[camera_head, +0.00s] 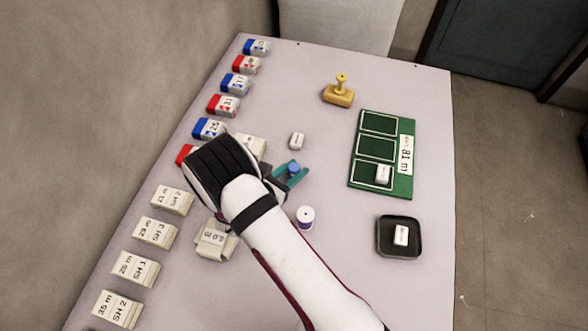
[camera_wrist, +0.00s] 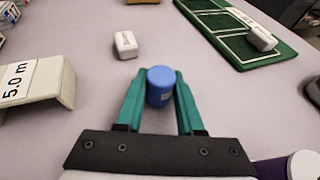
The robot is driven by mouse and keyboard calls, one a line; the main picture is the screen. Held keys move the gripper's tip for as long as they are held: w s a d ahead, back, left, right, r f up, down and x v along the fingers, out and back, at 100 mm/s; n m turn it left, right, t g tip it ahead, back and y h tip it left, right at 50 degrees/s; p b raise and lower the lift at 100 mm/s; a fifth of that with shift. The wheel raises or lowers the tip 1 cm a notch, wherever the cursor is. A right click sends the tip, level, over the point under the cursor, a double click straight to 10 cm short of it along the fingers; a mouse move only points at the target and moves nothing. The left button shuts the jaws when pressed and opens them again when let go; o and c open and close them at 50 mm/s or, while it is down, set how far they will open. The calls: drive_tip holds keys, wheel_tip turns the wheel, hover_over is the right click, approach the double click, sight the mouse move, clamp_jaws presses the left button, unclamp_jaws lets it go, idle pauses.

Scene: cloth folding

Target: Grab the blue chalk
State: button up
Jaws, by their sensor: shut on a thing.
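The blue chalk (camera_wrist: 160,88) is a short blue cylinder. In the wrist view it stands between the green fingertips of my gripper (camera_wrist: 156,92), with a finger on each side. My gripper is shut on it. In the head view the blue chalk (camera_head: 294,168) shows at the tip of my teal fingers (camera_head: 290,175), near the middle of the table. Whether it touches the table I cannot tell.
A white block (camera_head: 297,141) lies just beyond the chalk. A white and purple cylinder (camera_head: 305,217) stands close by. A green board (camera_head: 407,187), a black tray (camera_head: 382,251) and a yellow stamp (camera_head: 340,92) are rightward. Labelled blocks line the left edge.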

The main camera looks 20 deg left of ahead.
clamp_jaws()
drive_tip(key=shift+r, duration=0.15)
